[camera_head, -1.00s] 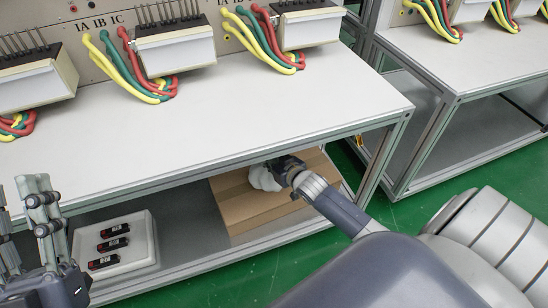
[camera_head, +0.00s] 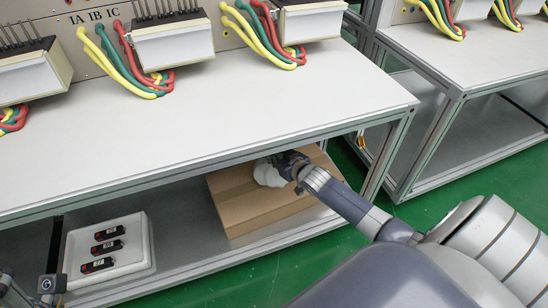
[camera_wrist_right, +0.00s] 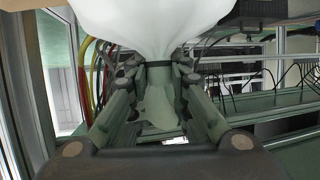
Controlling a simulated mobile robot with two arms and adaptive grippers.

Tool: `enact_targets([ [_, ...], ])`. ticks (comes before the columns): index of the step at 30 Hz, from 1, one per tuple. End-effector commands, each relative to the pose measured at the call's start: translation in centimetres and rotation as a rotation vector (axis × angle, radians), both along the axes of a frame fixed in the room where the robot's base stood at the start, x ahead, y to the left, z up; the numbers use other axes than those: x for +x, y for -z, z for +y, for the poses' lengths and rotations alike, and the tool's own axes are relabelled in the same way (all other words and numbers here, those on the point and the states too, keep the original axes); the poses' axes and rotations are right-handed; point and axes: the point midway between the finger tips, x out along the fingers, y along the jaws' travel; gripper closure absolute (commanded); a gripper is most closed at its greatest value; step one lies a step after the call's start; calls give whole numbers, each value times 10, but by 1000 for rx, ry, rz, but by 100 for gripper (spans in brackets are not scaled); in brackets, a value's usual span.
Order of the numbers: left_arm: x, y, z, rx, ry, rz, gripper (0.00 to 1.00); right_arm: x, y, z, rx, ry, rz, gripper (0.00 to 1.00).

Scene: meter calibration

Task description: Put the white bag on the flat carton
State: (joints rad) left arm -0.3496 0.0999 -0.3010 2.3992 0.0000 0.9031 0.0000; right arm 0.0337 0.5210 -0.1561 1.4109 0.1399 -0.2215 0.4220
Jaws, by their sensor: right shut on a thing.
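The white bag (camera_head: 268,172) is at the far part of the flat brown carton (camera_head: 255,208), which lies on the lower shelf. I cannot tell whether the bag touches the carton. My right gripper (camera_head: 283,168) is shut on the bag. In the right wrist view the bag (camera_wrist_right: 135,25) bulges beyond the fingers, with its gathered neck pinched between the fingertips of the right gripper (camera_wrist_right: 160,78). Only a bit of my left gripper (camera_head: 48,284) shows at the bottom left corner, far from the carton; its opening cannot be judged.
A white tray (camera_head: 76,252) with dark red-and-black items stands left of the carton on the lower shelf. The tabletop (camera_head: 225,120) and its front rail hang over the shelf, close above my right gripper. Meters with coloured cables (camera_head: 170,40) stand on top.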

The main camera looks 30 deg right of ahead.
Motion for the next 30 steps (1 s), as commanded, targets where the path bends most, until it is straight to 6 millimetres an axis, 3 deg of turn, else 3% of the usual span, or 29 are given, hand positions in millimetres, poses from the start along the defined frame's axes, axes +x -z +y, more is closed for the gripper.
enact_targets([
  [13,0,5,0,1,-1,2,60,0,7,0,0,-1,-3,100],
  [14,0,5,0,1,-1,2,60,0,7,0,0,-1,-2,79],
  [16,0,4,0,1,-1,3,60,0,7,0,0,-1,-2,63],
  [30,1,-1,0,2,0,5,60,-6,2,1,0,-1,2,63],
])
